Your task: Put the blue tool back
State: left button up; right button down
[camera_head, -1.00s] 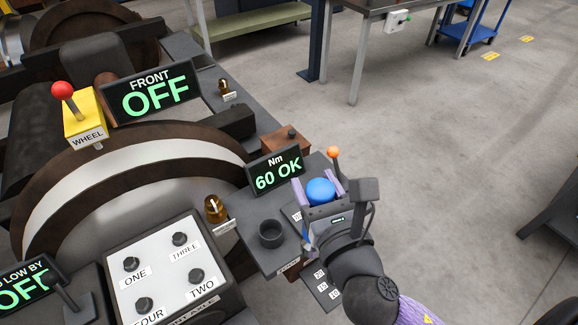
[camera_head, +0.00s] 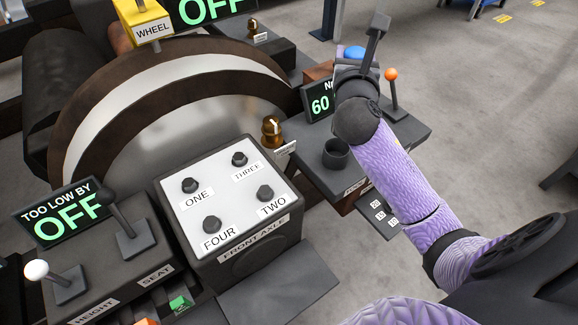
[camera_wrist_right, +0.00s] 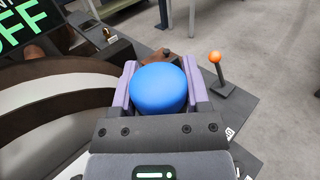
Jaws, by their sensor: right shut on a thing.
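The blue tool (camera_wrist_right: 158,89) shows as a round blue top between the two fingers of my right gripper (camera_wrist_right: 158,86) in the right wrist view. The gripper is shut on it. In the head view only a bit of the blue top (camera_head: 354,52) shows past my right wrist, near the Nm display (camera_head: 320,104). The lower part of the tool is hidden. A dark round cup-like holder (camera_head: 336,153) stands on the grey shelf nearer to me, apart from the gripper, and looks empty. My left gripper is not in view.
An orange-knobbed lever (camera_head: 392,92) stands just right of my right wrist. A brass piece (camera_head: 271,131) stands left of the holder. The FRONT AXLE box (camera_head: 228,200) with several black knobs is in front. The large wheel (camera_head: 190,110) rises behind. Open floor lies right.

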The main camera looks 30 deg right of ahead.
jog(key=shift+h, duration=0.3)
jog(key=f+b, duration=0.3)
jog(key=f, duration=0.2)
jog(key=f+b, duration=0.4)
jog(key=f, duration=0.1)
jog(key=shift+w+d+f, duration=0.2)
jog(key=shift+f, duration=0.1)
jog(key=shift+r, duration=0.2)
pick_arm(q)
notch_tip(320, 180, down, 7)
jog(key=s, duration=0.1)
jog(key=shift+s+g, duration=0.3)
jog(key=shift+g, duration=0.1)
pick_arm(e)
jog(key=shift+f, duration=0.1)
jog(key=shift+c, duration=1.6)
grip_release()
jog(key=shift+o, duration=1.1)
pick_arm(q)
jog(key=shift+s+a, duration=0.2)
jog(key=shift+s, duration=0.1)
pick_arm(e)
jog(key=shift+o, duration=0.2)
